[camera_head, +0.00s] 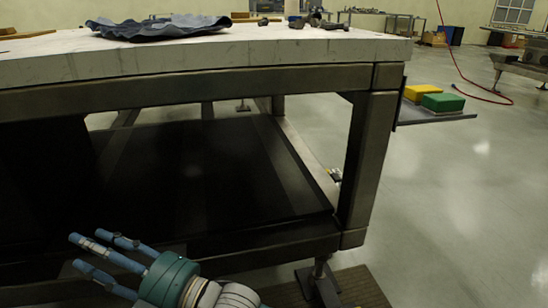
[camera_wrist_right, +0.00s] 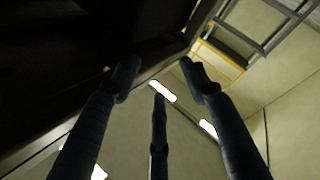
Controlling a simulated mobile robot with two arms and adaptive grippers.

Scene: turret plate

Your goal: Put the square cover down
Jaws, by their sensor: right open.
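My right gripper (camera_head: 90,249) shows at the lower left of the head view, with blue fingers on a teal wrist. It is low, in front of the dark lower shelf of the table and below the tabletop. In the right wrist view its three fingers (camera_wrist_right: 160,80) are spread, with nothing visible between them. I cannot make out a square cover in either view. My left gripper is not in view.
A heavy table (camera_head: 250,50) with a dark lower shelf (camera_head: 200,165) fills the left. A crumpled blue cloth (camera_head: 160,27) and small metal parts (camera_head: 318,17) lie on top. Yellow (camera_head: 420,92) and green (camera_head: 443,102) blocks sit on a side ledge. Floor at right is mostly clear.

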